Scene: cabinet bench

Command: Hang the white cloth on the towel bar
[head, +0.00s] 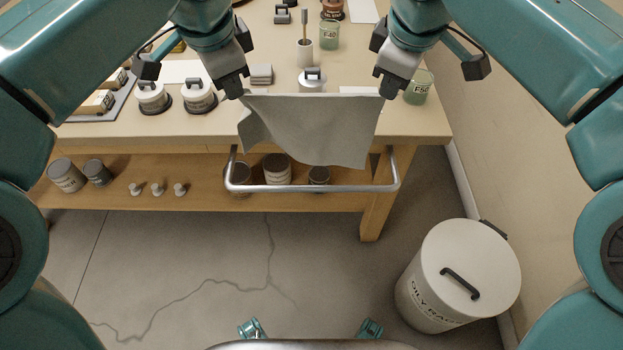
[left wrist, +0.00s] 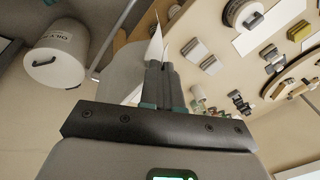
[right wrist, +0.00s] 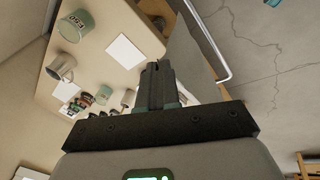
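The white cloth (head: 312,128) looks light grey and hangs stretched between my two grippers, above the bench's front edge. My left gripper (head: 240,95) is shut on its upper left corner; in the left wrist view the fingers (left wrist: 160,75) are together with cloth between them. My right gripper (head: 384,95) is shut on its upper right corner; the right wrist view shows closed fingers (right wrist: 157,80) beside the cloth (right wrist: 188,60). The silver towel bar (head: 310,188) sticks out from the bench front. The cloth's lower edge hangs behind the bar's front rail in the head view, apparently above it.
Cans (head: 66,175) stand on the lower shelf. A white oily-rags bin (head: 462,270) stands at right. Floor before the bar is clear.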

